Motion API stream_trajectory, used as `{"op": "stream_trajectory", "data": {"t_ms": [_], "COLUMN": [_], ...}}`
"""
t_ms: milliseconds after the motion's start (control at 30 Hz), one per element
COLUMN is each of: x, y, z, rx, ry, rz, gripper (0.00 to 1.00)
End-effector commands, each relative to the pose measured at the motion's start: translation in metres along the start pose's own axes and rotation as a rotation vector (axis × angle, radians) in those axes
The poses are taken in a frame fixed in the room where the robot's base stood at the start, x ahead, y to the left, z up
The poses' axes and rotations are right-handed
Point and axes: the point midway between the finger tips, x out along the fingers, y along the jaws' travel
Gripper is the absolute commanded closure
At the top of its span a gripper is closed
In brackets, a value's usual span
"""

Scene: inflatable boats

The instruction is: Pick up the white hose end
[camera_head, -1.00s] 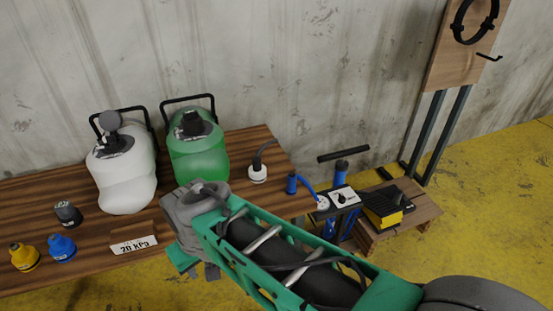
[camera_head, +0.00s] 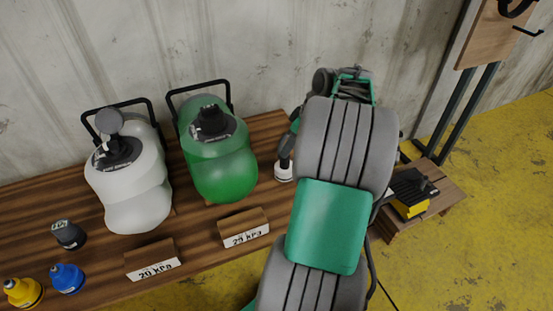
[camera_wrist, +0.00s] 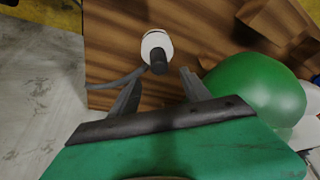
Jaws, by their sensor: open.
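The white hose end (camera_wrist: 157,42) stands on the wooden table in the wrist view, white with a dark top and a grey hose running off to the left. In the head view the white hose end (camera_head: 283,173) is right of the green canister, partly covered by my arm. My gripper (camera_wrist: 162,76) is open and empty in the wrist view. Its two dark fingers point toward the hose end, with the dark top near the gap between the tips. In the head view my arm hides most of the gripper.
A green canister (camera_head: 222,165) and a white canister (camera_head: 135,190) stand on the table (camera_head: 205,255). Blue (camera_head: 67,278), yellow (camera_head: 22,291) and dark (camera_head: 68,234) hose ends are at the left. A low wooden stand (camera_head: 440,190) holds a yellow-black pump (camera_head: 411,192).

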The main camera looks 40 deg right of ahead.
Motion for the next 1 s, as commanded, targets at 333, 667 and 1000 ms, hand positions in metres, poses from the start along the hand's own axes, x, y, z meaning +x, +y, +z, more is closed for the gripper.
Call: {"op": "stream_trajectory", "data": {"t_ms": [333,667,1000], "x": [0.054,0.069,0.069], "y": [0.001,0.001,0.001], "z": [0.002,-0.001,-0.001], "rx": [0.004,0.002,0.002], "ry": [-0.002,-0.001,-0.001], "rz": [-0.001,0.002,0.002], "gripper": [0.45,0.46,0.73]}}
